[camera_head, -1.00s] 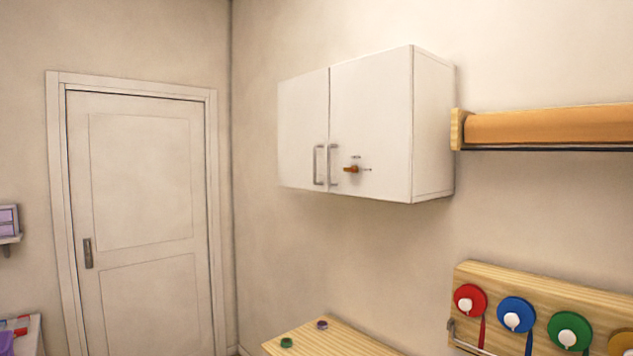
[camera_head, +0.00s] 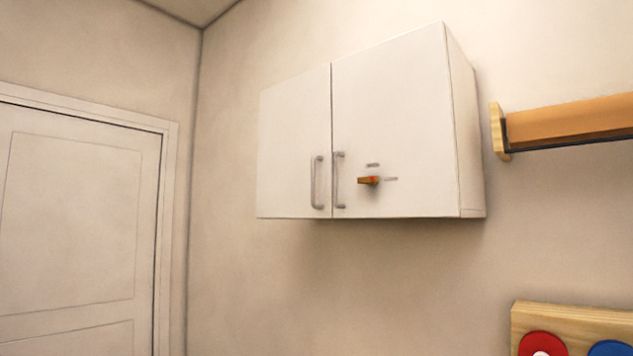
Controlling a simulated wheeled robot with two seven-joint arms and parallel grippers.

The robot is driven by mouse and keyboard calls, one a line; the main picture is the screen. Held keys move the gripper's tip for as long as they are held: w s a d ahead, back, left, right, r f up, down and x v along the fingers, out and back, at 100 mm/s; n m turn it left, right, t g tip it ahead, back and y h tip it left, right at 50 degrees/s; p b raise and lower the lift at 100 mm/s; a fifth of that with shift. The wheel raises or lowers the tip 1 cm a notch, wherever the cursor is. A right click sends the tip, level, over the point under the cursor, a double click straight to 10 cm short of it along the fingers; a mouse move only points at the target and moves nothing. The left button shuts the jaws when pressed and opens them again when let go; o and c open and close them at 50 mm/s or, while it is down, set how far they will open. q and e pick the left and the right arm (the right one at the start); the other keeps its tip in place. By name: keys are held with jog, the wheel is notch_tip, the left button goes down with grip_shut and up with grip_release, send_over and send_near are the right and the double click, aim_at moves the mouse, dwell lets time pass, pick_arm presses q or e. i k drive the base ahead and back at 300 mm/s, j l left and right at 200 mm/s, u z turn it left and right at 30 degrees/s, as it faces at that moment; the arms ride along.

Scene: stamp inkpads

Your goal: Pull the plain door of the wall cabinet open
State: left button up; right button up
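The white wall cabinet (camera_head: 465,140) hangs on the wall in the middle of the head view, with two doors, both shut. The plain door (camera_head: 290,135) is the left one and carries only a grey vertical bar handle (camera_head: 317,182) near its lower right edge. The right door (camera_head: 390,110) has a similar handle (camera_head: 339,180) near its lower left edge, and an orange turn knob (camera_head: 368,181) with two small grey marks, one above it and one to its right. The knob points to the left. Neither of my grippers is in view.
A wooden shelf or rail (camera_head: 570,122) is fixed to the wall right of the cabinet. A wooden board (camera_head: 570,318) with red and blue discs is at the lower right. A closed room door (camera_head: 75,220) stands at the left. The space below the cabinet looks clear.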

aim_at(295, 149)
jog(key=i+j+z, duration=0.1)
jog(key=i+j, duration=0.2)
jog(key=i+j+z, duration=0.25)
jog(key=i+j, duration=0.25)
jog(key=j, duration=0.15)
jog(key=i+j+z, duration=0.15)
jog(key=j, duration=0.25)
jog(key=i+j+z, duration=0.1)
jog(key=i+j, duration=0.2)
jog(key=j, duration=0.1)
